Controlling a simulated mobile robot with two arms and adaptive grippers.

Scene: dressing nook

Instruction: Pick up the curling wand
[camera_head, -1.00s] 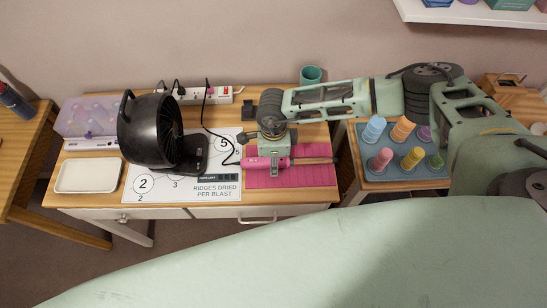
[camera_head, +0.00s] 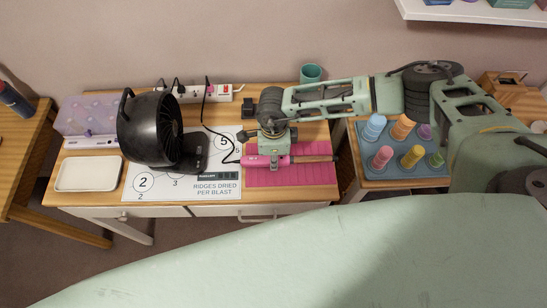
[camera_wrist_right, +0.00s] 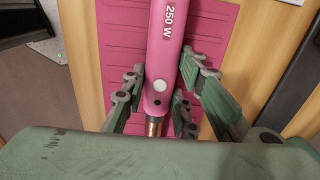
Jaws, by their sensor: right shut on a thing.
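The curling wand has a pink handle (camera_head: 252,161) and a copper-coloured barrel (camera_head: 312,159), and lies across the pink ribbed mat (camera_head: 290,180) on the wooden table. The handle fills the middle of the right wrist view (camera_wrist_right: 165,45), with "250 W" printed on it and a white round button. My right gripper (camera_head: 272,160) is above the wand and shut on its handle, with fingers on both sides (camera_wrist_right: 163,85). I cannot tell whether the wand touches the mat. My left gripper is not in view.
A black fan-like dryer (camera_head: 152,130) stands left of the wand on a numbered sheet (camera_head: 215,187). A power strip (camera_head: 215,93) with cords runs along the back. A teal cup (camera_head: 311,74) stands behind. A white tray (camera_head: 88,174) is at left; a blue tray (camera_head: 395,172) with several coloured cones is at right.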

